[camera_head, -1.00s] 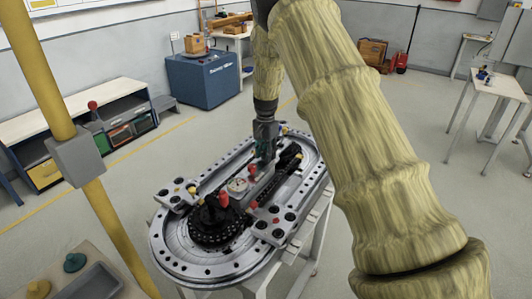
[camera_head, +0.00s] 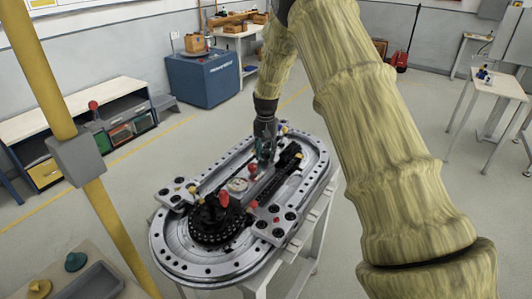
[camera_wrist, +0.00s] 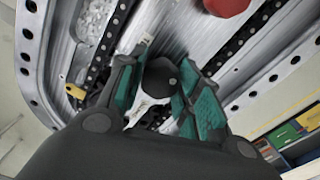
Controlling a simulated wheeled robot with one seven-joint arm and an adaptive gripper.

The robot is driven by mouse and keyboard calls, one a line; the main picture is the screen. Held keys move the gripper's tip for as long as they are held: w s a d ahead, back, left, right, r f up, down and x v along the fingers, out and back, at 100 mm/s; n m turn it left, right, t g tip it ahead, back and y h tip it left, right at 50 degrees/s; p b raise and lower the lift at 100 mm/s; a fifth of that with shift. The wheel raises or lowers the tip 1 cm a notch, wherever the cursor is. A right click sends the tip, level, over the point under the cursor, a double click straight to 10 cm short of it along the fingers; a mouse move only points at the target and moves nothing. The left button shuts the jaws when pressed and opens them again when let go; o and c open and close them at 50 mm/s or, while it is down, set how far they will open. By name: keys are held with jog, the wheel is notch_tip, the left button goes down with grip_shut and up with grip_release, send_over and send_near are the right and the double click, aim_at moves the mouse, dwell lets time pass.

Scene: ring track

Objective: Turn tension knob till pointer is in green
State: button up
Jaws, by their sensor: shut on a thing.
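A dark round knob (camera_wrist: 160,78) sits between the two teal-padded fingers of my gripper (camera_wrist: 160,88) in the wrist view. The fingers are shut on it, one on each side.
A red ball-shaped part (camera_head: 253,170) stands between the gauge and my gripper and shows in the wrist view (camera_wrist: 227,4). A red handle (camera_head: 223,199) rises over a black toothed wheel (camera_head: 205,222). A yellow post (camera_head: 104,215) stands at the left.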

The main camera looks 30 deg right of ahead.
aim_at(266, 151)
jog(key=o, duration=1.1)
jog(key=shift+c, duration=0.2)
jog(key=shift+r, duration=0.15)
notch_tip(266, 151, up, 12)
